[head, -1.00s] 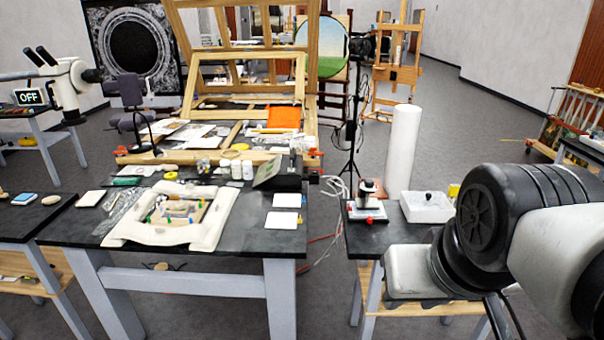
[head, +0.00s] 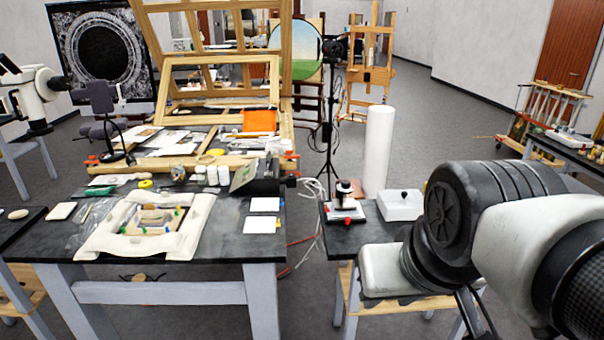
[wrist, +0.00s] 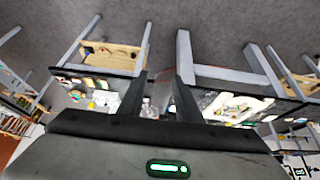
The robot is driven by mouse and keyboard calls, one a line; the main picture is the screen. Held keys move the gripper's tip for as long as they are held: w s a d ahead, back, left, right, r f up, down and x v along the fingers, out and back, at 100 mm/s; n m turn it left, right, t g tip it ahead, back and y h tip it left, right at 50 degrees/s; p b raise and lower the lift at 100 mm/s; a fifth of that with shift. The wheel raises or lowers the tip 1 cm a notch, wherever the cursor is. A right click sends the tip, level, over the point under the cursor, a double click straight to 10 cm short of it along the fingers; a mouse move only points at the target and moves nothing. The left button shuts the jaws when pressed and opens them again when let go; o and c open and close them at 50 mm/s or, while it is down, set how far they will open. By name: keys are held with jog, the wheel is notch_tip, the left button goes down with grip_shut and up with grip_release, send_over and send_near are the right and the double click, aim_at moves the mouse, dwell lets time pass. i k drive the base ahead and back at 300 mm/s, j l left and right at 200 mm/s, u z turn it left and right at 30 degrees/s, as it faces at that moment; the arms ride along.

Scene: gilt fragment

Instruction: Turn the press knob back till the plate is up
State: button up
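The press (head: 345,209) appears to be the small device with a red-edged base, a pale plate and a dark round knob (head: 345,187) on top. It stands on the small black-topped table right of centre in the head view. It is too small to tell whether its plate is up or down. In the wrist view my gripper (wrist: 161,78) has its two dark fingers apart with nothing held between them. My gripper is away from the press; it does not show in the head view, where only my arm is seen at the right.
A white box (head: 401,207) with a dark knob stands right of the press, and a tall white roll (head: 378,151) stands behind. A larger black table (head: 225,240) at left carries a padded frame and many small items.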

aim_at(345, 184)
jog(key=i+l+z, duration=0.1)
jog(key=i+z, duration=0.3)
jog(key=i, duration=1.2)
